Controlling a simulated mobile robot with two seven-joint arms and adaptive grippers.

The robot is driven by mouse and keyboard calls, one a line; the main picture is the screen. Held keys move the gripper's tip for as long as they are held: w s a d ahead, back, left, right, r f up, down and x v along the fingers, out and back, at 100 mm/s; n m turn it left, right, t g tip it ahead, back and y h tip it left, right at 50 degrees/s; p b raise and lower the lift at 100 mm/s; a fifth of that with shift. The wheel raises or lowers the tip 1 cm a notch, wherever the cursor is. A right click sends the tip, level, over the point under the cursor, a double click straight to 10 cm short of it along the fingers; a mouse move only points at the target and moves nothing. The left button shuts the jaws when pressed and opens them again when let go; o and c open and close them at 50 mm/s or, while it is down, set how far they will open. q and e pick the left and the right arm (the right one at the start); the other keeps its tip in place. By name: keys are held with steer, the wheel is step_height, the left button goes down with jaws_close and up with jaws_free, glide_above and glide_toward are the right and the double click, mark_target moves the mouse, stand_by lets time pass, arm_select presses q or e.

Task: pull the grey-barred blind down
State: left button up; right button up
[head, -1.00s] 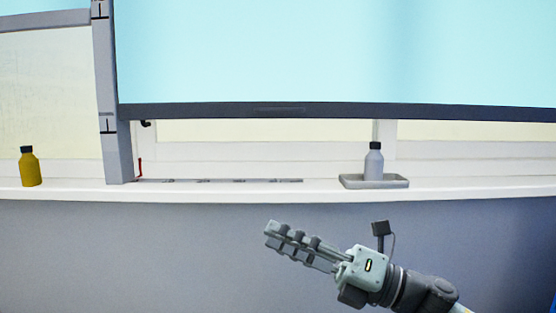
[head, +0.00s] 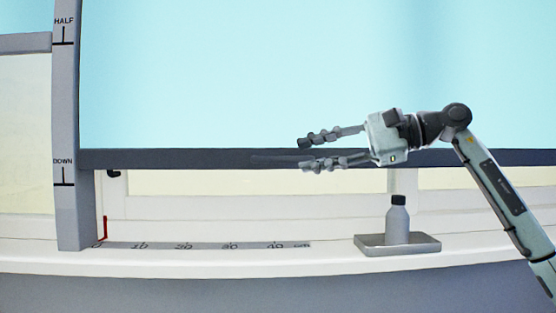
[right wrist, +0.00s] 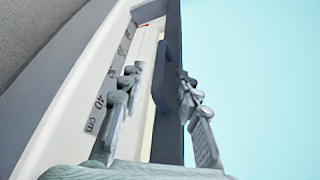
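A large light blue blind (head: 230,70) has a dark grey bottom bar (head: 130,158), level with the word DOWN and a little above its line on the marked post (head: 66,110). Another blue blind (head: 24,17), with a grey bar (head: 25,43), hangs higher at the left edge. My right gripper (head: 305,154) is open at the large blind's bar, one finger higher and one lower in the head view. In the right wrist view the bar (right wrist: 172,120) and its raised handle (right wrist: 160,75) show between the open fingers (right wrist: 158,78). Contact is not clear. My left gripper is not in view.
A grey bottle (head: 397,222) stands in a grey tray (head: 425,246) on the white sill (head: 200,262), below my right arm. A centimetre ruler strip (head: 205,245) lies on the sill. A small red piece (head: 104,228) is beside the post. The sill's middle is otherwise clear.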

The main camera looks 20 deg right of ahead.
mark_target(292, 158)
steer(key=x, duration=0.6)
steer(key=shift+a, duration=0.25)
jaws_close()
